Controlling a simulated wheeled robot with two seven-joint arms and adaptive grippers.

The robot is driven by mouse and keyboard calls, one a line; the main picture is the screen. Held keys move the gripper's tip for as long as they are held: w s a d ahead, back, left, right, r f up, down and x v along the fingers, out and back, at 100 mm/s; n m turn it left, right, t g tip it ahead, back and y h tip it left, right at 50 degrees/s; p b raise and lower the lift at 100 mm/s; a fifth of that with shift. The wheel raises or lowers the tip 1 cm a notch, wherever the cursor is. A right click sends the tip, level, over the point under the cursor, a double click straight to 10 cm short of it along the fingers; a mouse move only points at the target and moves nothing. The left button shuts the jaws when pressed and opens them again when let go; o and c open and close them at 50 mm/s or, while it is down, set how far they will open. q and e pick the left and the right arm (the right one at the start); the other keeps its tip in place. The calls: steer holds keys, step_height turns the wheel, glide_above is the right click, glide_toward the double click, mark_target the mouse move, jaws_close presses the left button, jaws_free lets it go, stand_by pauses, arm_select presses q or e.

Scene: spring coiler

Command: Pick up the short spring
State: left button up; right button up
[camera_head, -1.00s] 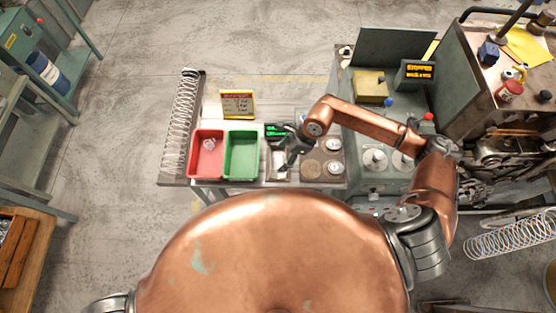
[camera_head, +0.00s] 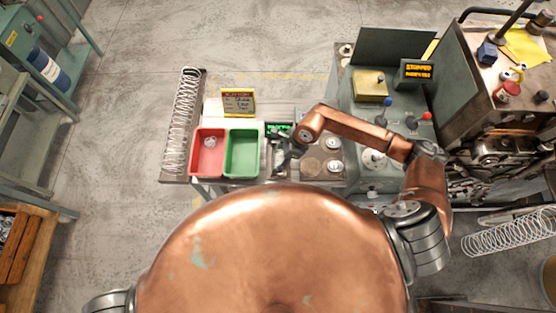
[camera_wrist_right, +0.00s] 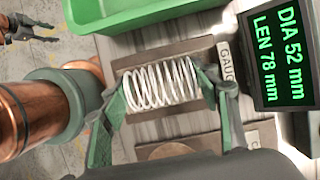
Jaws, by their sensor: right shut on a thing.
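The short spring (camera_wrist_right: 160,86) is a pale wire coil in the right wrist view, lying across the brown gauge plate (camera_wrist_right: 203,50). My right gripper (camera_wrist_right: 163,92) has its green fingers at the two ends of the spring and is shut on it. I cannot tell whether the spring is clear of the plate. In the head view my right gripper (camera_head: 281,156) is over the gauge, right of the green bin, and hides most of the spring. My left gripper (camera_wrist_right: 40,32) shows small at the top left of the right wrist view, its fingers apart and empty.
The green bin (camera_head: 242,172) and the red bin (camera_head: 194,160), with a small coil inside, stand left of the gauge. The gauge display (camera_wrist_right: 285,55) reads DIA 52 mm, LEN 78 mm. A long spring (camera_head: 181,120) lies at the table's left end. The coiler (camera_head: 390,100) stands right.

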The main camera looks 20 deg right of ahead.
mark_target(275, 159)
steer(key=shift+c, duration=1.2)
steer(key=shift+r, duration=0.15)
steer(key=shift+r+b, duration=0.3)
step_height(275, 159, up, 2)
steer(key=shift+s+r+b, duration=0.1)
steer(key=shift+r+b, duration=0.15)
steer(key=shift+b, duration=0.35)
steer(key=s+r+b, duration=0.3)
steer(key=s+r, duration=0.6)
steer(key=s, duration=0.4)
steer(key=shift+s+a+r, duration=0.3)
steer(key=shift+s+a, duration=0.1)
